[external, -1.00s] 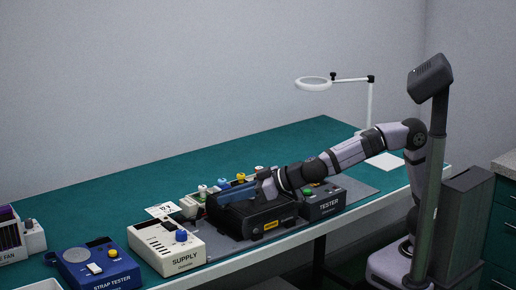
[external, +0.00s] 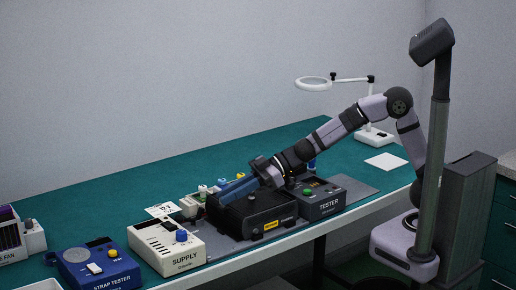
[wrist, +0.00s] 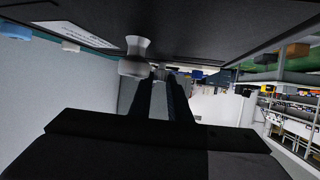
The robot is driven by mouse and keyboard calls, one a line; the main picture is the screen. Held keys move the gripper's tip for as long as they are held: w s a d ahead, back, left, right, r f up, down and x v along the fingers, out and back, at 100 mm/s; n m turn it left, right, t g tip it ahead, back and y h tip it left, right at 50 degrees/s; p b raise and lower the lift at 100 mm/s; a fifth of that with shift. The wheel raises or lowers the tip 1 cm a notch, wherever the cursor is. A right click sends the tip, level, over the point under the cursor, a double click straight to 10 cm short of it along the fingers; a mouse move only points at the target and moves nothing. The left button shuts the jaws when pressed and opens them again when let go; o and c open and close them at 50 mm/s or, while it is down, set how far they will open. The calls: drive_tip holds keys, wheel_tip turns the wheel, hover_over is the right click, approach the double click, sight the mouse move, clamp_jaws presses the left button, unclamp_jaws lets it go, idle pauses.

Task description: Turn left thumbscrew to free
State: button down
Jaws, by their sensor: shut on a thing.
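A black unit (external: 256,213) with a yellow label stands at the front of the bench. My gripper (external: 264,176) is at its upper back edge, tilted down from the right. In the wrist view a dark panel fills the top, and a pale grey knob (wrist: 137,45) sticks out from it, just left of my fingertips. My gripper (wrist: 161,78) has its two dark fingers nearly parallel, with a small pale grey piece, seemingly the left thumbscrew (wrist: 159,73), between the tips. The fingers hide most of it. The thumbscrew is too small to see in the external view.
A blue bar (external: 237,187) lies along the unit's left top. The tester box (external: 321,204) stands close on the right. The supply box (external: 166,247) and strap tester (external: 95,268) are on the left. A ring lamp (external: 314,84) stands behind. The back of the bench is clear.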

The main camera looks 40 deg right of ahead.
drive_tip(key=shift+d+f+p, duration=0.1)
drive_tip(key=shift+f+p, duration=0.1)
drive_tip(key=shift+p, duration=0.1)
drive_tip(key=c, duration=1.7)
unclamp_jaws()
drive_tip(key=shift+o, duration=0.2)
drive_tip(key=shift+r, duration=0.1)
drive_tip(key=shift+d+r, duration=0.25)
drive_tip(key=shift+d, duration=0.05)
drive_tip(key=shift+p+v, duration=0.5)
drive_tip(key=shift+v, duration=2.75)
drive_tip(key=shift+d+f, duration=0.1)
drive_tip(key=shift+f, duration=0.05)
